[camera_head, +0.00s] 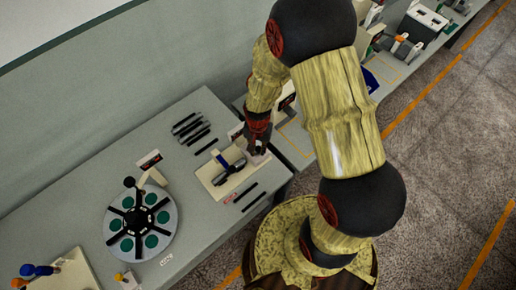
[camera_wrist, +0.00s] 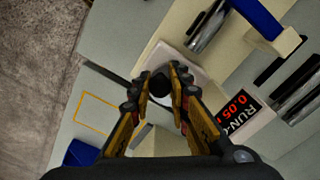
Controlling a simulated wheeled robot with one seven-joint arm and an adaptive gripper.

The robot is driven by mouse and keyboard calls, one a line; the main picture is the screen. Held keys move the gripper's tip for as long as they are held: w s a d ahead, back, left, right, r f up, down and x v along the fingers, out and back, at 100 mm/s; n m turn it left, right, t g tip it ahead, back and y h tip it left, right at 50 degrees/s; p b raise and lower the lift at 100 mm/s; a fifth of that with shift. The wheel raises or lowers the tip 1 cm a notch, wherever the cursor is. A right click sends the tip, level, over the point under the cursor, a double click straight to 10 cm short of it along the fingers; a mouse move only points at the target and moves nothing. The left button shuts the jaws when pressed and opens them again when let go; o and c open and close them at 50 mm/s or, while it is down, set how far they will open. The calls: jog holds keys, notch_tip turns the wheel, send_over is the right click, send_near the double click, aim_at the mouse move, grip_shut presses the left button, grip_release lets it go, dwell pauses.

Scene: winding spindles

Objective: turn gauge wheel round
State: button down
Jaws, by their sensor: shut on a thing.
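My gripper (camera_head: 258,143) is shut on a small dark round wheel (camera_wrist: 159,82), which I take to be the gauge wheel. The fingertips sit on either side of it and hide much of it. The wheel is at a pale block (camera_wrist: 183,62) at the end of the cream fixture plate (camera_head: 208,183). A dark, shiny spindle (camera_head: 229,173) lies on the plate, with a blue bar (camera_head: 221,158) beside it. The spindle (camera_wrist: 208,30) and bar (camera_wrist: 257,18) also show in the wrist view. The wheel's turn angle cannot be told.
A black display with red figures (camera_wrist: 238,108) stands close to my gripper. Several dark rods (camera_head: 190,128) lie behind the fixture. A round plate with green discs (camera_head: 163,217) is at the left. A yellow-outlined square (camera_wrist: 97,112) lies on the neighbouring table, looking empty.

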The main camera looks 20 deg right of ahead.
aim_at(258, 148)
jog(key=c, duration=1.7)
grip_release()
jog(key=shift+o, duration=0.2)
notch_tip(258, 148, up, 12)
jog(key=s+r+n+t+b, duration=0.5)
jog(key=s+r+n+b, duration=0.2)
jog(key=s+r+b, duration=0.6)
jog(key=shift+t+b, duration=0.3)
jog(key=shift+b, duration=0.05)
